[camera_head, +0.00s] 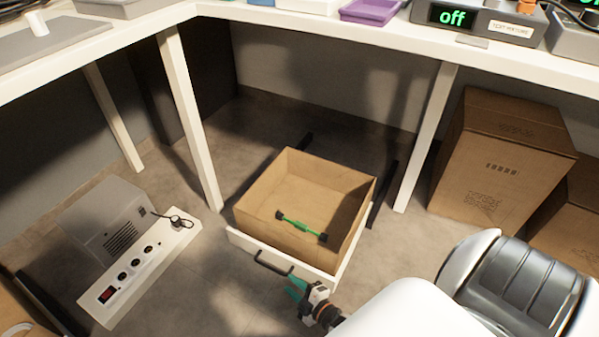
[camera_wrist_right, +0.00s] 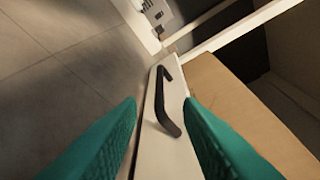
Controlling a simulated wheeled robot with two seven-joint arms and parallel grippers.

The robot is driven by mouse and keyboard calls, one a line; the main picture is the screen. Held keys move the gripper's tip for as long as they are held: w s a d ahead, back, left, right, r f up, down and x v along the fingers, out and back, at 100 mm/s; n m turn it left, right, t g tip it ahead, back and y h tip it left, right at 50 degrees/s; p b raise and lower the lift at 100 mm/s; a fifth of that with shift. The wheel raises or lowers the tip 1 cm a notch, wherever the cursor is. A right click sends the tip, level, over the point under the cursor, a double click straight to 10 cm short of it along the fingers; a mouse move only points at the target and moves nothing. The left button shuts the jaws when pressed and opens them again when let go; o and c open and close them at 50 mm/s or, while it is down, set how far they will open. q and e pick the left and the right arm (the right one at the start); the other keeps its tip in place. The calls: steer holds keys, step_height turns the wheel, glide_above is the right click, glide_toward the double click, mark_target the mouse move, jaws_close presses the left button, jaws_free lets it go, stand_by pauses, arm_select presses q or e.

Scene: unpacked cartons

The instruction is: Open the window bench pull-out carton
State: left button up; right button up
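The pull-out carton (camera_head: 335,182) is an open-topped brown box under the bench, with a white front panel (camera_head: 322,277) and a black bar handle (camera_head: 272,263). It stands out on dark rails, and its inside shows. My right gripper (camera_head: 296,287) is near the front panel, to the right of the handle. In the right wrist view, the teal fingers (camera_wrist_right: 161,112) are apart, with the handle (camera_wrist_right: 168,100) and the panel edge (camera_wrist_right: 152,95) showing between and beyond them. I see no grip on the handle; exact contact is unclear. My left gripper is out of view.
A green and black tool (camera_head: 301,225) lies in the carton. White bench legs (camera_head: 190,120) (camera_head: 427,140) stand either side. A power strip (camera_head: 140,272) and grey box (camera_head: 108,222) lie left. A closed carton (camera_head: 490,165) stands right. Floor before the panel is mostly clear.

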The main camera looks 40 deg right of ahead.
steer(key=shift+v, duration=1.25)
steer(key=shift+f, duration=0.1)
